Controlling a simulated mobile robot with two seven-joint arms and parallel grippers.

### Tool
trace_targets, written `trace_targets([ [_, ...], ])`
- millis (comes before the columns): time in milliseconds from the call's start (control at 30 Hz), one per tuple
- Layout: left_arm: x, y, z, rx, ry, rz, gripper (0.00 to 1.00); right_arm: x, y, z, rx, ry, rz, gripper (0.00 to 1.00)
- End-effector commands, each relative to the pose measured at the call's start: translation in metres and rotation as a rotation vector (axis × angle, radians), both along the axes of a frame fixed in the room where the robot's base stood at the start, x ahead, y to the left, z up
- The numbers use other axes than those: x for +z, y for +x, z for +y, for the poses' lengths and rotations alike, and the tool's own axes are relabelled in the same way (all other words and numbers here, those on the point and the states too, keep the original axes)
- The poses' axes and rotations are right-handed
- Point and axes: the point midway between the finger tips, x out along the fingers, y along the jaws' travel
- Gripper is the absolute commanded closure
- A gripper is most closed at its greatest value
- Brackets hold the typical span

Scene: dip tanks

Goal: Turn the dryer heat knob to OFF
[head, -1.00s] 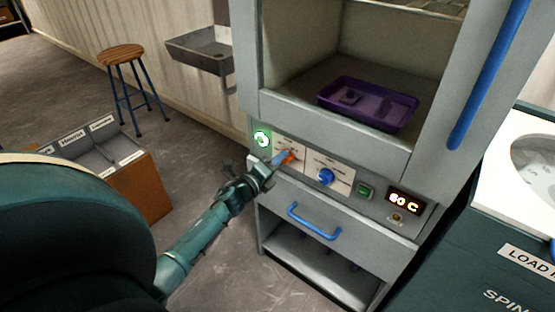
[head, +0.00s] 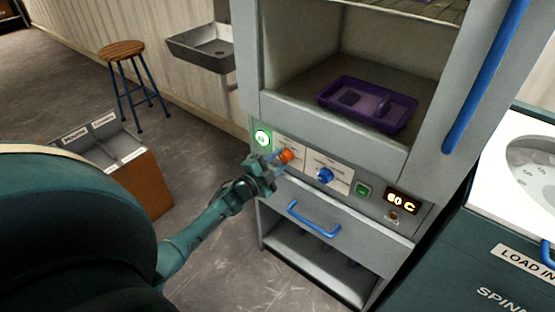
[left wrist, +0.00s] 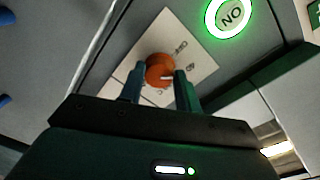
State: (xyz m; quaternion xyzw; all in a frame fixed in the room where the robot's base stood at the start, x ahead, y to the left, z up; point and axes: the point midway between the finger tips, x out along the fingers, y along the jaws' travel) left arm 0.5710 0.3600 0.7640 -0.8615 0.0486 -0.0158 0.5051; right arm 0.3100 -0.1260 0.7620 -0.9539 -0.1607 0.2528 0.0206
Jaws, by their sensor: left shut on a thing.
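The dryer's orange knob (head: 286,156) stands on a white label plate at the left of the control panel. My left gripper (head: 276,162) is at this knob. In the left wrist view its two fingers (left wrist: 159,86) stand on either side of the orange knob (left wrist: 159,68), shut on it. A white pointer mark shows on the knob, and small lettering on the plate is too small to read surely. A blue knob (head: 325,175) is to the right on its own plate. The display (head: 402,201) appears to read 60 C. My right gripper is not in view.
A green-lit ON indicator (head: 262,138) is left of the orange knob. A green switch (head: 363,190) and a blue drawer handle (head: 313,219) are nearby. A purple tray (head: 345,111) lies in the chamber above. A wooden box (head: 147,181) and a stool (head: 121,52) stand left.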

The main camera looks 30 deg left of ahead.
Motion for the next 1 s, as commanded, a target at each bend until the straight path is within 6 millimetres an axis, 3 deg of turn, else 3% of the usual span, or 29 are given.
trace_targets([
  [600, -0.0015, 0.0001, -0.0004, 0.002, -0.560, 0.044, 0.90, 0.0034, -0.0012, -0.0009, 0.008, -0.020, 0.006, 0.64],
  [1000, -0.0030, -0.0002, -0.0013, 0.002, -0.769, 0.062, 0.90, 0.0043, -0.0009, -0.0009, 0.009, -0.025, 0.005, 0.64],
])
